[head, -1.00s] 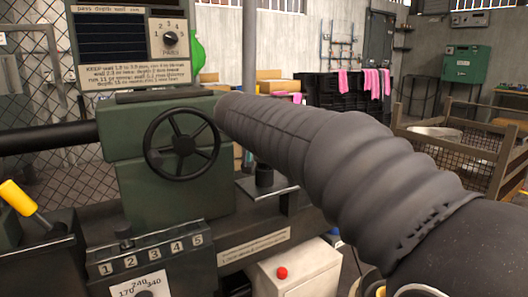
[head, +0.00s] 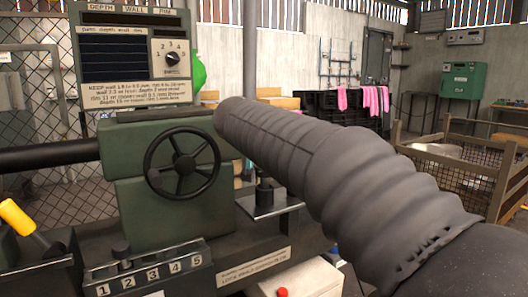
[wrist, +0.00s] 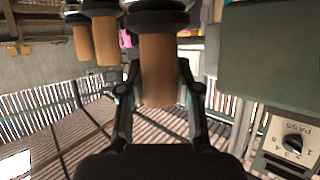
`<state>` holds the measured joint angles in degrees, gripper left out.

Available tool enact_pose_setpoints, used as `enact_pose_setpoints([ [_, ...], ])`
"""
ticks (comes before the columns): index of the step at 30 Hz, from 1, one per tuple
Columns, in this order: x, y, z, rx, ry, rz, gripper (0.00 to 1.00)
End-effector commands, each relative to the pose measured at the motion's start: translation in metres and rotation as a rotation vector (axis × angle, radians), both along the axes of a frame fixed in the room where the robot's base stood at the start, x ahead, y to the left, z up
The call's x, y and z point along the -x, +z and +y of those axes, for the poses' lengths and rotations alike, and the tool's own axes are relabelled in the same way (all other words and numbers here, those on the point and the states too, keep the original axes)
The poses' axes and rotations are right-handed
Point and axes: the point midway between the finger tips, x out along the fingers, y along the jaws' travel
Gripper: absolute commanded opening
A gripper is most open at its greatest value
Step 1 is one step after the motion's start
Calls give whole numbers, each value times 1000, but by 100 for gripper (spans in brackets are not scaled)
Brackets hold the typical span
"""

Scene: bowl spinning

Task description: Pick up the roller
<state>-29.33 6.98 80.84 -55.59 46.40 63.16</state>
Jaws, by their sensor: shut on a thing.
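In the wrist view, which looks inverted, my gripper (wrist: 158,88) is shut on the wooden handle of a roller (wrist: 157,62). The handle is tan and round, with dark and shiny metal parts at the top edge of the picture. One finger lies on each side of it. Two more similar wooden handles, one nearer (wrist: 105,40) and one farther (wrist: 82,40), show to the left, apart from my gripper. In the head view my arm's ribbed grey sleeve crosses the middle, and the gripper and rollers are hidden.
The green lathe (head: 125,205) with its black handwheel (head: 181,164) stands at the left, close to my arm. Its panel with a pass dial (head: 171,58) rises behind. A numbered block (head: 146,270) sits in front. A wire-sided crate (head: 455,165) stands at the right.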

Motion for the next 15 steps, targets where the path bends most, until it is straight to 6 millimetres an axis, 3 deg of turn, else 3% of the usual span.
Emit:
enact_pose_setpoints([
  [2, 0, 19, 0, -3, -1, -5, 0],
  [15, 38, 67, -80, -2, -2, -5, 0],
])
